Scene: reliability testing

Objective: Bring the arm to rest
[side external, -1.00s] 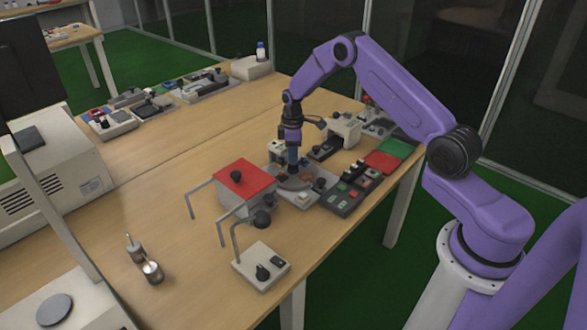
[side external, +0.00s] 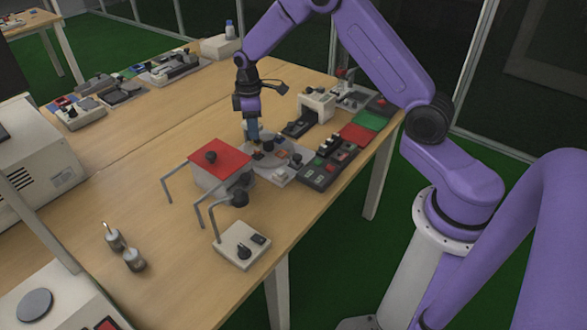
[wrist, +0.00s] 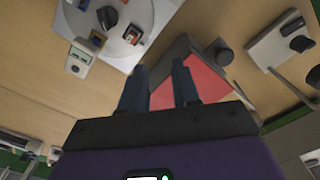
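My purple arm reaches over the wooden table from the right, with its elbow high in the side external view. My gripper (side external: 251,136) points down, just above the left part of a grey board with a round disc (side external: 270,162). In the wrist view, the two dark blue fingers of my gripper (wrist: 158,78) stand apart with nothing between them. The red-topped box (side external: 220,158) is close beside the gripper; its red top also shows past the fingers in the wrist view (wrist: 205,82). Whether the fingertips touch the board cannot be told.
A button panel (side external: 329,164) and a small white arch-shaped device (side external: 317,105) are to the right. The table's middle left is clear.

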